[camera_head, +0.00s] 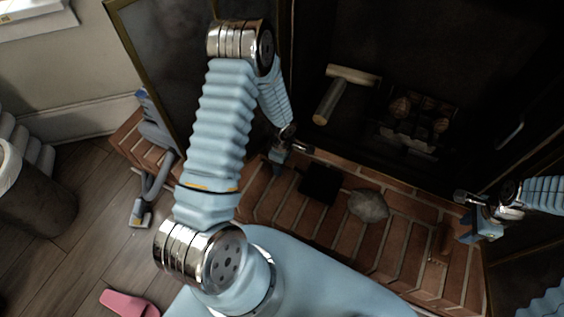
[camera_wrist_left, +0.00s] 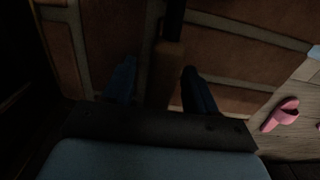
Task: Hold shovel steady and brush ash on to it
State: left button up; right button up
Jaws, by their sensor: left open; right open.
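The black shovel pan (camera_head: 320,184) lies on the brick hearth. A grey lump, seemingly the ash (camera_head: 368,205), sits on the bricks just right of it, apart from the pan. My left gripper (camera_head: 279,158) is low over the hearth, left of the pan. In the left wrist view its open fingers (camera_wrist_left: 160,88) stand on either side of a brown handle (camera_wrist_left: 166,72) with a dark rod, likely the shovel's. My right gripper (camera_head: 476,226) is open above the hearth's right end. A small brown object (camera_head: 441,240), possibly the brush, is left of it; its shape is unclear.
The dark fireplace behind holds pale logs (camera_head: 352,76) and a grate with lumps (camera_head: 410,116). A dark glass door panel (camera_head: 165,50) stands open at left. A pink slipper (camera_head: 128,303) and a basket (camera_head: 35,195) are on the wooden floor. The hearth front is mostly clear.

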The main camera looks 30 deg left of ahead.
pick_arm(q)
grip_shut()
dwell(0.9)
